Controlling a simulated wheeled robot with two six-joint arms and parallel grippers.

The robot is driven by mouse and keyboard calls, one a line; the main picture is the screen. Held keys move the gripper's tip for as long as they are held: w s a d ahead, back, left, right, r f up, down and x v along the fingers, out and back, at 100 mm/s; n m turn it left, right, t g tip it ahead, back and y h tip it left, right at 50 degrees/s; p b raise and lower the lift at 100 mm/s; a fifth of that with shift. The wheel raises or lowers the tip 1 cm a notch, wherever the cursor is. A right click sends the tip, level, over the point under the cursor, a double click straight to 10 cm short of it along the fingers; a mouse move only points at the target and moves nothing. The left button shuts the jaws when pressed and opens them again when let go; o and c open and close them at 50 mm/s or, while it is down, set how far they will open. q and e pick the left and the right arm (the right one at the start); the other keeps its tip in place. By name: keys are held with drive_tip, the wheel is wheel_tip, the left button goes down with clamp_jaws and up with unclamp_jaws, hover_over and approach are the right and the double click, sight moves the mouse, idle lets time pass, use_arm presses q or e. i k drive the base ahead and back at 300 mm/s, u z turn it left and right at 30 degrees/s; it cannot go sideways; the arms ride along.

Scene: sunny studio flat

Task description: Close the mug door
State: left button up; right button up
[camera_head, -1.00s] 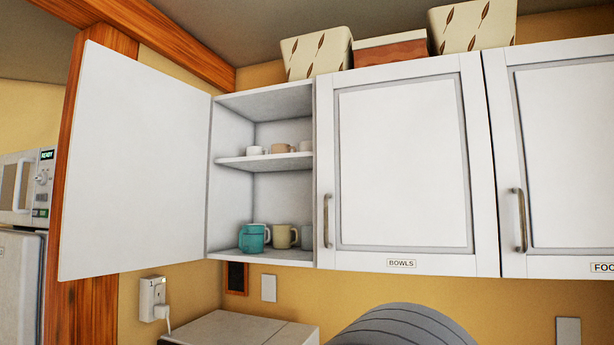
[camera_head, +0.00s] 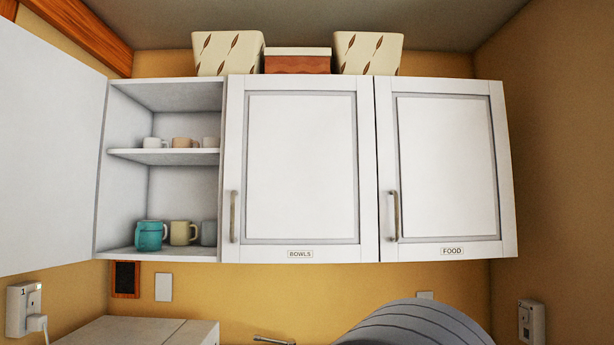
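The mug door (camera_head: 45,150) is a plain white panel at the left of the head view. It stands swung wide open to the left, and its outer edge is cut off by the picture. The open cabinet (camera_head: 122,205) holds several mugs on two shelves. A teal mug (camera_head: 150,236), a cream mug (camera_head: 181,233) and a grey mug (camera_head: 209,233) stand on the bottom. Smaller cups (camera_head: 182,143) stand on the upper shelf. Neither of my grippers is in view.
The BOWLS door (camera_head: 300,165) and FOOD door (camera_head: 447,165) are shut, each with a vertical handle. Patterned boxes (camera_head: 228,53) stand on top. Below are a white box-shaped surface (camera_head: 130,331), a grey ribbed rounded object (camera_head: 415,325) and a wall plug (camera_head: 24,308).

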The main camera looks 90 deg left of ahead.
sight(52, 102)
drive_tip(key=k, duration=2.45)
drive_tip(key=u, duration=2.4)
drive_tip(key=k, duration=0.35)
